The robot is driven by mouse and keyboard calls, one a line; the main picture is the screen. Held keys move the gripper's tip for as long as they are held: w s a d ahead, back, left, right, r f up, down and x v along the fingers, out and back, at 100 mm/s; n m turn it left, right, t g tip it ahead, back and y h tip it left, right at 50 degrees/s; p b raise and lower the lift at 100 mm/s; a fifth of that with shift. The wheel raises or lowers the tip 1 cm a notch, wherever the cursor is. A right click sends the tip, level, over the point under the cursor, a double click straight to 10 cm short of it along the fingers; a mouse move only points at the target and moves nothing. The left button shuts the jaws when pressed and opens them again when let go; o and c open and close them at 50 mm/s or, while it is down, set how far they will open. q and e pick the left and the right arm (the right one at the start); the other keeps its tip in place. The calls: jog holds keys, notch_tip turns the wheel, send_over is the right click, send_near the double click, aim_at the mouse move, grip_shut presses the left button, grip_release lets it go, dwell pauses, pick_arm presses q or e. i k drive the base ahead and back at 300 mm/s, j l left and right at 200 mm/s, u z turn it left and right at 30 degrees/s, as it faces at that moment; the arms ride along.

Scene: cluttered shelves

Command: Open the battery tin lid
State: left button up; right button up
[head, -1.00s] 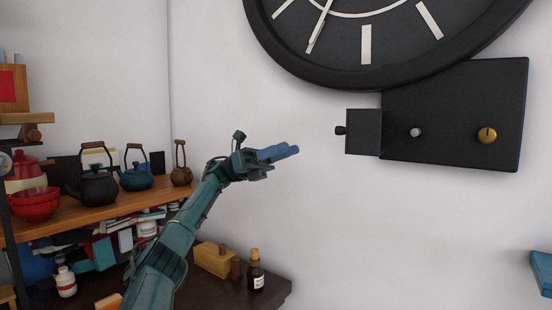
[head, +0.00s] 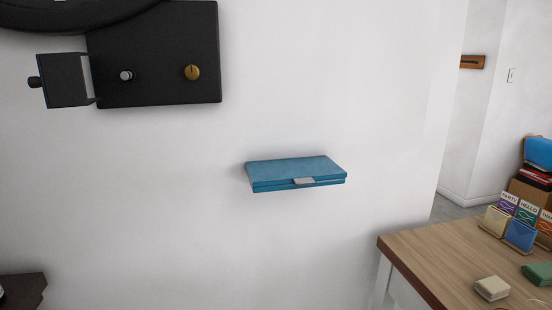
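A flat blue tin (head: 296,171), which looks like the battery tin, is on the white wall near the middle of the head view. Its lid is down, and a grey latch (head: 304,181) shows on its front edge. What holds it to the wall is hidden. Neither of my grippers shows in this view.
A black box with two knobs (head: 155,60) is on the wall at upper left, with a small dark box (head: 64,80) at its side. A wooden table (head: 430,257) with small boxes and cards stands at lower right. The wall around the tin is clear.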

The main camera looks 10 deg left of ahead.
aim_at(299, 171)
jog(key=k, duration=0.95)
